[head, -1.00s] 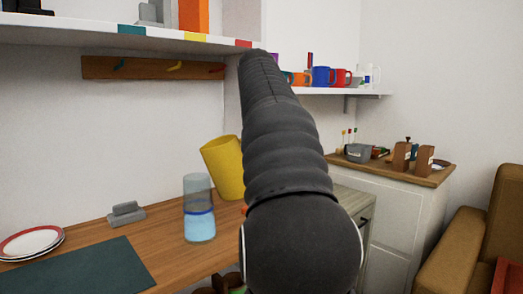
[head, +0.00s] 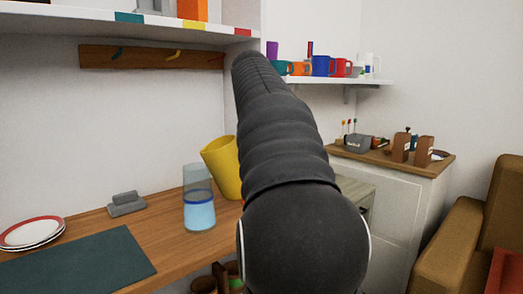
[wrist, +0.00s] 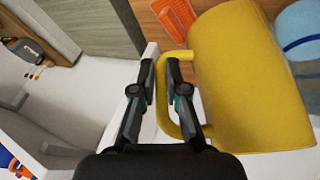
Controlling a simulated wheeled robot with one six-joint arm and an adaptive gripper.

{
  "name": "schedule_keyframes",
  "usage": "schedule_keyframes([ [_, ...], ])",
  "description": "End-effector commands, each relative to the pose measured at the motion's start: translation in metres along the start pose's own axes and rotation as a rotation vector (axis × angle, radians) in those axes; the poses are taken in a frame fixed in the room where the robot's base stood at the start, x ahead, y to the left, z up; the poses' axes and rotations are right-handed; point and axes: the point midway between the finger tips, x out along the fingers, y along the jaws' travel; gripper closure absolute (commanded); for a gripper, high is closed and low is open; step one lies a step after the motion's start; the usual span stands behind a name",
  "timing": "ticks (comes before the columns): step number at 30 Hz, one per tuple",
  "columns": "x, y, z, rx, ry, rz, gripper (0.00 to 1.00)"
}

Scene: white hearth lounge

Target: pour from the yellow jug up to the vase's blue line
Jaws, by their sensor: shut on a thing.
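The yellow jug (head: 221,165) is tilted to the left, its mouth close to the upper right of the clear vase (head: 198,178). The vase stands upright on the wooden table and holds pale blue liquid. The liquid's surface looks close to the blue line (head: 198,203); I cannot tell whether it is exactly level. No falling stream is clear. In the wrist view my gripper (wrist: 160,68) is shut on the handle of the jug (wrist: 250,85). Part of the vase (wrist: 302,25) shows at upper right there. My arm hides the gripper in the head view.
A grey block-like object (head: 126,204), stacked plates (head: 30,233) and a dark green mat (head: 75,262) lie left of the vase. A shelf (head: 100,25) and a hook rail (head: 150,57) are above. An orange object (wrist: 176,18) lies near the jug in the wrist view.

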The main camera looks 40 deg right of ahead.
Motion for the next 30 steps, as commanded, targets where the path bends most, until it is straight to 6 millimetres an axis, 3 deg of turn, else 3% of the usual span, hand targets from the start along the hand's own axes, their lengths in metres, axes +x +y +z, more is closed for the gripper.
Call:
schedule_keyframes([
  [30, -0.026, 0.009, -0.011, -0.071, -0.001, 0.172, 1.00],
])
